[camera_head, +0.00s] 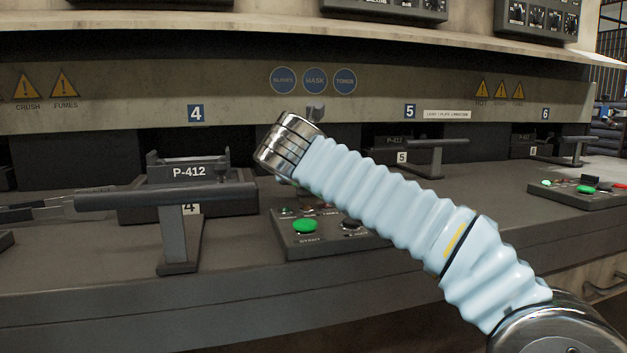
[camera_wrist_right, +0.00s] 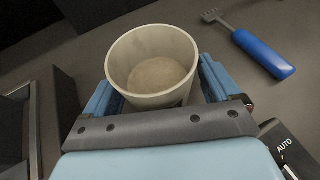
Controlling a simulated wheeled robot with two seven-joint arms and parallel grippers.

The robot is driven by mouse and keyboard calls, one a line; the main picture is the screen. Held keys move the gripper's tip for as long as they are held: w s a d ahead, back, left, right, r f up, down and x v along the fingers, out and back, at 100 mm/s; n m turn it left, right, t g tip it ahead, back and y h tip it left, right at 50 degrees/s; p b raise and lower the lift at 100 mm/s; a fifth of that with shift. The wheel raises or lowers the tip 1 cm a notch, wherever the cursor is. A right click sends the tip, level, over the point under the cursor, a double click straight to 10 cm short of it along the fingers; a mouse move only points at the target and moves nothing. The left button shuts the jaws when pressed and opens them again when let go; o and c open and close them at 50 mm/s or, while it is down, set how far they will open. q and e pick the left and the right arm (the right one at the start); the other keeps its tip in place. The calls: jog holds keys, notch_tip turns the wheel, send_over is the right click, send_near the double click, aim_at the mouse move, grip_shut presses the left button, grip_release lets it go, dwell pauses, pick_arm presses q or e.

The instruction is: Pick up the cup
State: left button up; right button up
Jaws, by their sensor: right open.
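A cream cup (camera_wrist_right: 150,62) with an open round mouth shows in the right wrist view and looks empty. My right gripper (camera_wrist_right: 158,88) is open, with one blue finger on each side of the cup. I cannot tell whether the fingers touch it. In the head view my right arm reaches in from the right over the bench; its wrist hides the gripper, and I do not see the cup there. My left gripper is not in view.
A control box with a green START button (camera_head: 305,226) stands on the bench.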

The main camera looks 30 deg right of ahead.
jog(key=c, duration=1.1)
jog(key=shift+c, duration=0.3)
jog(key=shift+r, duration=0.15)
